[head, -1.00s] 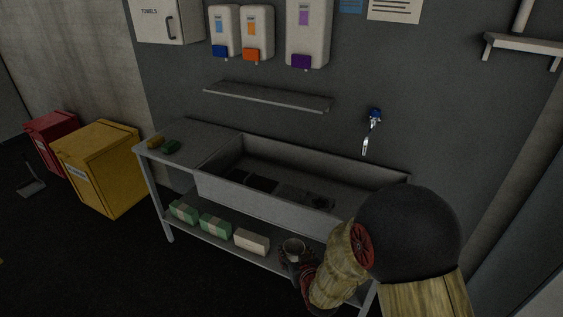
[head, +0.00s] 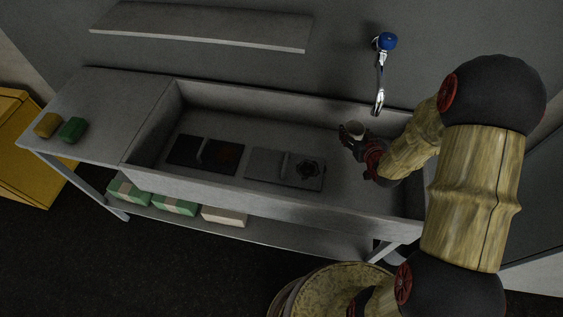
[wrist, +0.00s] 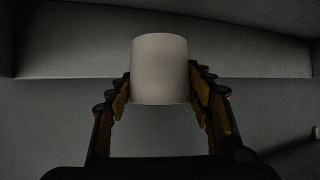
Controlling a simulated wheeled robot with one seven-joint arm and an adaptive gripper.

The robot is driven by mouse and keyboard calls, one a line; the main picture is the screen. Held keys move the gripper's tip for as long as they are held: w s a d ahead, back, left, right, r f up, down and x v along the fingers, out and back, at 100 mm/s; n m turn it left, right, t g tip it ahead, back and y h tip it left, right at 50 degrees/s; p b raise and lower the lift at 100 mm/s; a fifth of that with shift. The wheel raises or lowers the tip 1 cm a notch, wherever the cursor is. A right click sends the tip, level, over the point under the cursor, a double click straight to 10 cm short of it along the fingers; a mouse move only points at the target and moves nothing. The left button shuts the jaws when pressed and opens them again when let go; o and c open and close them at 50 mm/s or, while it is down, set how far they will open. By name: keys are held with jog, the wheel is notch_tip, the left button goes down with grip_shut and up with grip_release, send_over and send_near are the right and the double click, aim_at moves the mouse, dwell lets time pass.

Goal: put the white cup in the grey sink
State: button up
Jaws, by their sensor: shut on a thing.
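The white cup (wrist: 160,70) is between the two fingers of my gripper (wrist: 160,100) in the wrist view, with a finger pressed on each side. In the head view the cup (head: 355,129) shows small and pale at the tip of my gripper (head: 352,140). My gripper is shut on it, over the right part of the grey sink (head: 270,198), below the tap. I cannot tell how high the cup is above the sink floor. The fingers hide part of the cup in the head view.
The tap (head: 381,75) hangs behind my gripper. A yellow sponge (head: 46,125) and green sponge (head: 73,130) lie on the left counter.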

jog(key=d+f+b, duration=0.2)
jog(key=d+f, duration=0.2)
jog(key=d, duration=0.3)
jog(key=shift+s+a+f+b, duration=0.15)
jog(key=shift+f+b, duration=0.35)
jog(key=shift+f, duration=1.1)
jog(key=shift+s+f+b, duration=0.1)
jog(key=shift+f+b, duration=0.45)
jog(key=shift+f, duration=1)
jog(key=shift+s+a+f+b, duration=0.15)
jog(key=shift+f+b, duration=0.35)
jog(key=shift+f, duration=1.1)
jog(key=shift+f, duration=0.15)
jog(key=o, duration=1.1)
